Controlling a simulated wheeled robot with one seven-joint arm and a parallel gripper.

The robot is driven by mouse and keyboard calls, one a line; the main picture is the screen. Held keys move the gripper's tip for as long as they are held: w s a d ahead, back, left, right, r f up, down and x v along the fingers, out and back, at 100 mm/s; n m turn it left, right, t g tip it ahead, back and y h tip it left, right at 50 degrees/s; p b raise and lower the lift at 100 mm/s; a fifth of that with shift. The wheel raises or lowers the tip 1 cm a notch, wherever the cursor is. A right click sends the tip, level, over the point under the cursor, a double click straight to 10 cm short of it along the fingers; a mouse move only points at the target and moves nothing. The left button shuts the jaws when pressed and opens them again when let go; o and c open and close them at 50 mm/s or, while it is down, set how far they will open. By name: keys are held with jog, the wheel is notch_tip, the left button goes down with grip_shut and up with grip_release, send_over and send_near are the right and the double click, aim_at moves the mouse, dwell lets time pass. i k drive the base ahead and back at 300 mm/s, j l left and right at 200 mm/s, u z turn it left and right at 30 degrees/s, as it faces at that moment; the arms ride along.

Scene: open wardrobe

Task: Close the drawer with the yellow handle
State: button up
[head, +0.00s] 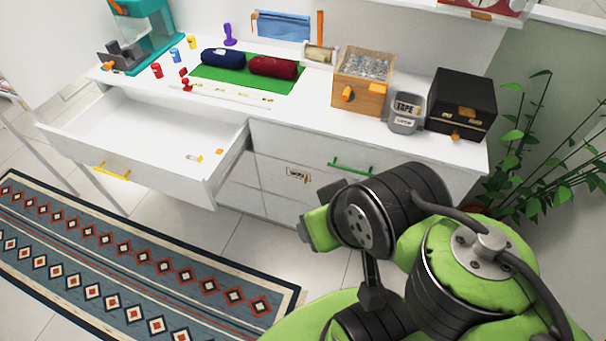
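The drawer with the yellow handle (70,130) is pulled far out from the left part of the white desk. Its yellow handle (112,172) is on the drawer's front panel, at the left of the head view. A small yellow-and-white item (194,158) and a small orange item (219,152) show near the drawer's right end. My green and black arm fills the lower right, well apart from the drawer. My gripper's fingers do not show in this view.
A closed drawer with a green handle (352,167) is to the right. The desktop carries a green mat (215,78), a wooden box (345,97) and a black box (462,100). A patterned rug (130,265) covers the floor before the drawer. A plant (540,150) stands at right.

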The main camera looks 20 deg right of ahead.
aim_at(143, 139)
jog(key=i+j+u, duration=0.2)
jog(key=i+j, duration=0.2)
jog(key=i+j+u, duration=0.2)
jog(key=i, duration=0.25)
jog(key=i+j+u, duration=0.2)
jog(key=i+j, duration=0.15)
jog(key=i, duration=0.15)
jog(key=i+j+u, duration=0.2)
jog(key=i, duration=0.25)
jog(key=i+j+u, duration=0.2)
jog(key=i, duration=0.3)
jog(key=l, duration=0.1)
